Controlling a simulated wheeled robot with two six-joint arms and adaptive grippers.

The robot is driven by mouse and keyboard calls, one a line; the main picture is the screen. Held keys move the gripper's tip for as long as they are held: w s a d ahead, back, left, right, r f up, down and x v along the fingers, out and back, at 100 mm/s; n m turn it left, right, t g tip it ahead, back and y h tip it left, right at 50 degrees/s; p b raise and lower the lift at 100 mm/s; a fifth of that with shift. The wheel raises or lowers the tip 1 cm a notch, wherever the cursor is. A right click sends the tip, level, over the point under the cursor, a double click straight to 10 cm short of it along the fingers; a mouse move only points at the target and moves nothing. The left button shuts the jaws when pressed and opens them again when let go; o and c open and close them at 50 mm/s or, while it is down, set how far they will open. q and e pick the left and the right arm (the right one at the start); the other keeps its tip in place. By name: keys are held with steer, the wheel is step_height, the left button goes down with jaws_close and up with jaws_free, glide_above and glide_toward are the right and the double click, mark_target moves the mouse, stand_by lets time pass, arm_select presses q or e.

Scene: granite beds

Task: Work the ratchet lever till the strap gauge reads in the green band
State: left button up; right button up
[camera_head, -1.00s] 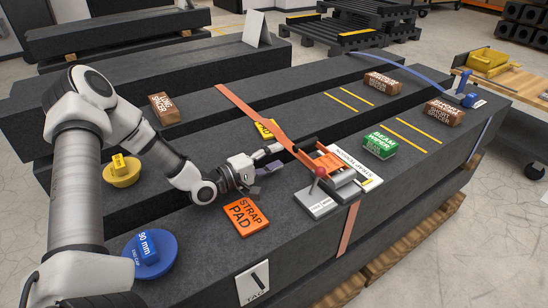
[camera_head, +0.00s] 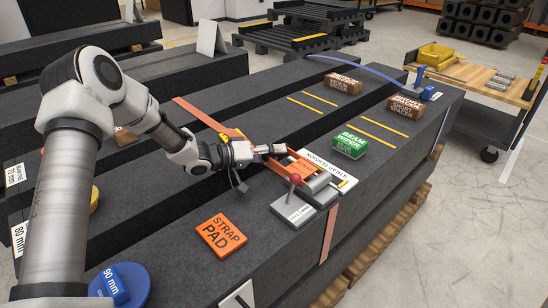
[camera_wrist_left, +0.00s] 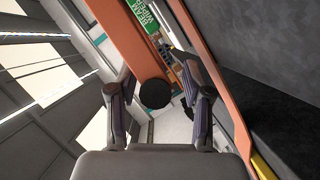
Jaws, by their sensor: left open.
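The orange ratchet (camera_head: 297,167) sits on the front granite bed, with its orange strap (camera_head: 332,232) running down the bed's side. The white strap tension gauge plate (camera_head: 342,184) lies beside it; its reading is too small to tell. My left gripper (camera_head: 278,149) is at the ratchet's back left end. In the left wrist view, an orange lever arm (camera_wrist_left: 122,40) with a round black end (camera_wrist_left: 154,93) stands between the open fingers (camera_wrist_left: 158,104); I cannot tell whether they touch. The strap crosses right of the fingers. My right gripper is out of view.
A tool cart (camera_head: 480,80) stands at right.

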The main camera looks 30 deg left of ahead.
arm_select(q)
steer(key=shift+w+d+r, duration=0.1)
steer(key=shift+d, duration=0.15)
jaws_close()
